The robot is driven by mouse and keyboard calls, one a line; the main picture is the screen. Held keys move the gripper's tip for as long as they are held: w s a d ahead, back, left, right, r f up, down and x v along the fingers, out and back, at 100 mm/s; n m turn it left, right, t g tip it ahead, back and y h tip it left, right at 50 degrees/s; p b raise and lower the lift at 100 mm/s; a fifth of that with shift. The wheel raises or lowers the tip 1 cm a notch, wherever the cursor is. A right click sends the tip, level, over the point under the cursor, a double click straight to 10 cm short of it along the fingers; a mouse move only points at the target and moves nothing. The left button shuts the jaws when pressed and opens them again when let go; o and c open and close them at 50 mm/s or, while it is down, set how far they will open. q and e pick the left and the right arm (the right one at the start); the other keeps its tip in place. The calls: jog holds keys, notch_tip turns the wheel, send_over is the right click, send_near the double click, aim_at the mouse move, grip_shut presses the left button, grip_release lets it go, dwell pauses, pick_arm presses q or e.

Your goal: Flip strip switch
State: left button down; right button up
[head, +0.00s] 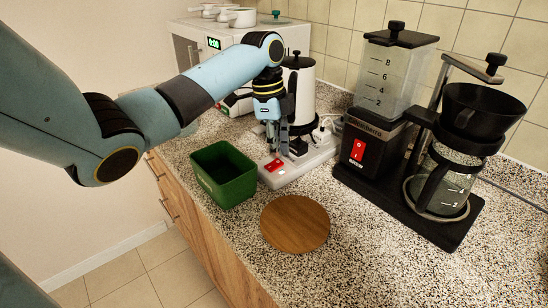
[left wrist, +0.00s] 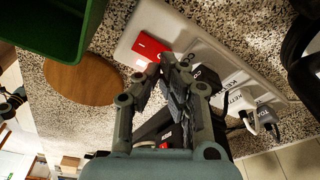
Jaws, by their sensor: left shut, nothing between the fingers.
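My left gripper (head: 273,150) points down over the strip, beside the red switch. In the left wrist view its fingertips (left wrist: 170,62) are together and empty, close to the switch's edge. I cannot tell whether they touch it. Several plugs (left wrist: 236,98) sit along the strip, partly hidden by the fingers. My right gripper is not in view.
A green bin (head: 224,180) stands left of the strip, with a round wooden board (head: 295,222) in front. The front right counter is clear.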

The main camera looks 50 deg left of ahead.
aim_at(277, 162)
pick_arm(q)
jog(key=shift+f, duration=0.1)
dwell(0.5)
jog(key=shift+f+b, duration=0.5)
jog(key=shift+f, duration=0.5)
dwell(0.4)
notch_tip(277, 162, up, 7)
jog(key=p, duration=0.8)
jog(key=shift+r, duration=0.1)
dwell(0.4)
